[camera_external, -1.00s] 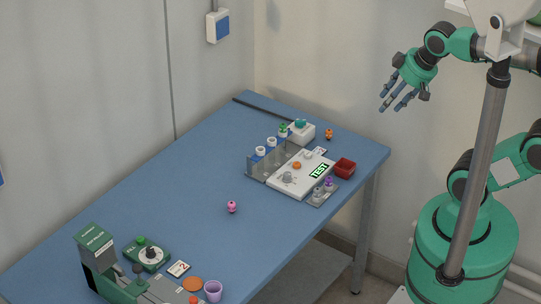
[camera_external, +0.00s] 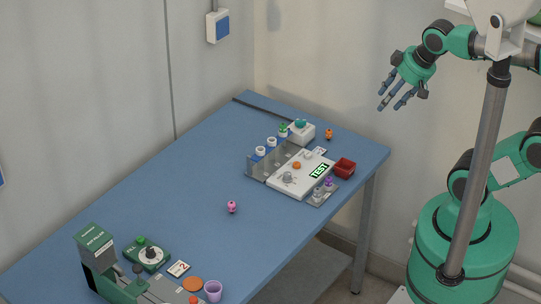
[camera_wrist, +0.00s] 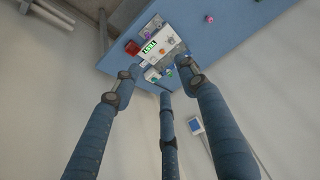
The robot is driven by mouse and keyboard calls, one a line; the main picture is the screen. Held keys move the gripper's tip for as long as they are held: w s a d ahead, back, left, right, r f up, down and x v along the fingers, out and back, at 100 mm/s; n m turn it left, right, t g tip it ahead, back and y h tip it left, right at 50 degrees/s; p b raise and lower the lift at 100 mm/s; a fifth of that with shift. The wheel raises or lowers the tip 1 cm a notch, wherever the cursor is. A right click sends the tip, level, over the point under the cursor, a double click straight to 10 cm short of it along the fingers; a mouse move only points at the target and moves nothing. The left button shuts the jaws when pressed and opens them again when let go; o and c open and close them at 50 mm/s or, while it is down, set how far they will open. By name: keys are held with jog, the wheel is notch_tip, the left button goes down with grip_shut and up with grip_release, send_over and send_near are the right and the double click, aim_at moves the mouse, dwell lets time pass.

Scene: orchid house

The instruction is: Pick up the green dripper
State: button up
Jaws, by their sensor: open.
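A small green piece (camera_external: 283,127), which I take to be the green dripper, stands at the back end of the clear rack (camera_external: 256,167) on the blue table in the external view. White round cups (camera_external: 261,151) stand beside it in the rack. A green spot (camera_wrist: 168,72) that may be the same piece shows small in the wrist view, between my fingers. My gripper (camera_external: 397,101) is open and empty, high in the air to the right of the table and well apart from the piece. Its three fingers are spread in the wrist view (camera_wrist: 160,85).
By the rack are a white TEST device (camera_external: 289,187), a red box (camera_external: 345,167), a white block with a teal top (camera_external: 301,134) and an orange figure (camera_external: 329,133). A pink figure (camera_external: 231,207) stands mid-table. A green machine (camera_external: 95,246) and purple cup (camera_external: 213,291) are near front.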

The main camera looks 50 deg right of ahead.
jog(key=w+d+r+n+g+p, duration=0.15)
jog(key=w+r+p, duration=0.25)
jog(key=w, duration=1)
jog(key=n+g+p, duration=0.4)
jog(key=p, duration=0.7)
send_over(283, 124)
notch_tip(283, 124, down, 25)
jog(key=shift+f, duration=0.2)
jog(key=shift+f, duration=4.25)
jog(key=shift+s+f+p, duration=0.1)
jog(key=shift+f+p, duration=0.05)
jog(key=shift+p, duration=0.15)
jog(key=shift+f+p, duration=0.5)
jog(key=shift+f, duration=1.95)
